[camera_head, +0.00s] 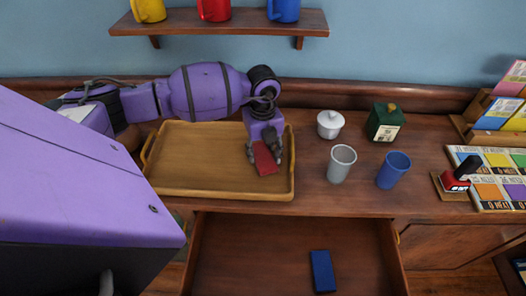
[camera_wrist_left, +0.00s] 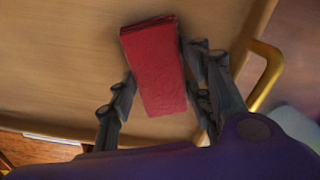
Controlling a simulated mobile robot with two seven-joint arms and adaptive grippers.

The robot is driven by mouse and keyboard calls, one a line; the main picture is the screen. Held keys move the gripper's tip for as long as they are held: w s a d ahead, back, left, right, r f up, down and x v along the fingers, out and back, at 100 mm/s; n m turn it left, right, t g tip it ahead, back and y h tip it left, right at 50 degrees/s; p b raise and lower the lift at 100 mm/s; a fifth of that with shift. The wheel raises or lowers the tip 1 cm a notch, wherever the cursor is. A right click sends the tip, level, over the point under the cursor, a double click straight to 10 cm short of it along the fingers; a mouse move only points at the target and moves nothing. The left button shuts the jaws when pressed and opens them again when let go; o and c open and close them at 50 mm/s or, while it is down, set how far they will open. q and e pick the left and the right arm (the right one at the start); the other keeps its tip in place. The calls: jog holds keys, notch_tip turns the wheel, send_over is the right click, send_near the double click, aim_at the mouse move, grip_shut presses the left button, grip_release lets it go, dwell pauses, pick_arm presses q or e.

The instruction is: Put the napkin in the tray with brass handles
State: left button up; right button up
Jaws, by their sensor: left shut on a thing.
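The napkin (camera_head: 265,160) is a folded red cloth, held between the fingers of my left gripper (camera_head: 264,150) over the right end of the wooden tray. In the left wrist view the red napkin (camera_wrist_left: 157,70) sits between the dark fingers (camera_wrist_left: 165,100). The tray (camera_head: 190,160) is light wood with brass handles and stands on the sideboard top; one brass handle (camera_wrist_left: 266,75) shows at the right of the left wrist view. I cannot tell whether the napkin touches the tray floor. My right gripper is not in view.
Right of the tray stand a white lidded pot (camera_head: 330,125), a grey cup (camera_head: 341,164), a blue cup (camera_head: 393,170) and a green box (camera_head: 385,122). Below, an open drawer (camera_head: 250,255) holds a dark blue folded item (camera_head: 322,271). Mugs stand on a wall shelf (camera_head: 215,22).

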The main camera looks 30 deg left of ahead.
aim_at(263, 155)
pick_arm(q)
jog(key=shift+f, duration=0.2)
jog(key=o, duration=0.9)
jog(key=shift+o, duration=0.2)
jog(key=shift+r, duration=0.15)
notch_tip(263, 155, up, 12)
